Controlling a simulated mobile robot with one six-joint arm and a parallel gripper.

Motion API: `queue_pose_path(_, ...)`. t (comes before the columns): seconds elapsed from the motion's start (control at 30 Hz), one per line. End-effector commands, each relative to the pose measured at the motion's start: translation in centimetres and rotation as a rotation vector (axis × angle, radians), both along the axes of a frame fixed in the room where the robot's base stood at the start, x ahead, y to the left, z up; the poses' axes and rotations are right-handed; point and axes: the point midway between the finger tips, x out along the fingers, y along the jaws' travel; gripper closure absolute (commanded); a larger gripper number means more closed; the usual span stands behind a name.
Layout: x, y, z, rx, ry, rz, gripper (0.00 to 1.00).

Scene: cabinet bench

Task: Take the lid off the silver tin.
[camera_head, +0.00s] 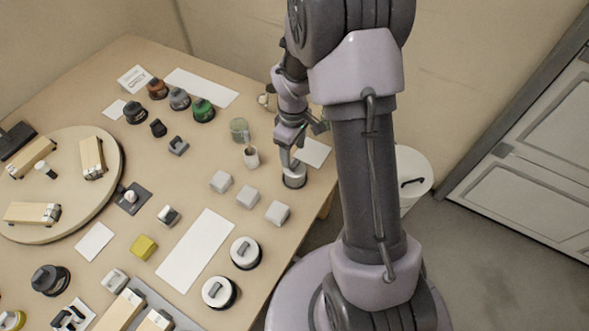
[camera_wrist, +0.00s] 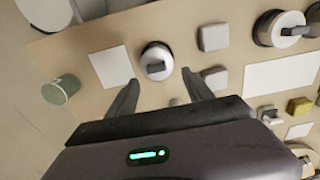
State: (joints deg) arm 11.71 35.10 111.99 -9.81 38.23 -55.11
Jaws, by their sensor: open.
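The silver tin (camera_head: 294,180) stands near the table's right edge in the head view. It also shows in the wrist view (camera_wrist: 157,66), with its lid (camera_wrist: 156,56) on and a dark grey bar handle (camera_wrist: 155,67) across the top. My gripper (camera_wrist: 160,85) is open and empty, its fingers spread to either side of the tin's lower edge in the picture. In the head view my gripper (camera_head: 292,158) is over the tin and hides part of it. I cannot tell how high the fingertips are above the lid.
Grey blocks (camera_head: 248,196) stand close beside the tin. A white sheet (camera_head: 313,152) lies behind it, with a green container (camera_wrist: 60,90) nearby. Two white-lidded dark tins (camera_head: 245,252) stand nearer the front. A white bin (camera_head: 413,172) stands beyond the table edge.

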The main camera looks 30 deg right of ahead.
Motion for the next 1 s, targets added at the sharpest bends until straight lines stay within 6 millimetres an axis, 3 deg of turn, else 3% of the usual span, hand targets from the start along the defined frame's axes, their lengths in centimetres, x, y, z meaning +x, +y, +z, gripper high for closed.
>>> queue_pose_path(0.17, 0.0, -0.2, -2.0, 0.0, 0.0, 0.0, 0.4)
queue_pose_path(0.33, 0.0, -0.5, -5.5, 0.0, 0.001, 0.001, 0.4)
queue_pose_path(0.57, 0.1, -0.5, -5.5, 0.0, -0.001, 0.0, 0.4)
queue_pose_path(0.87, 0.1, -0.5, -5.5, -0.001, -0.001, 0.0, 0.99)
queue_pose_path(1.0, 0.1, -0.5, -5.5, -0.001, -0.001, 0.0, 1.0)
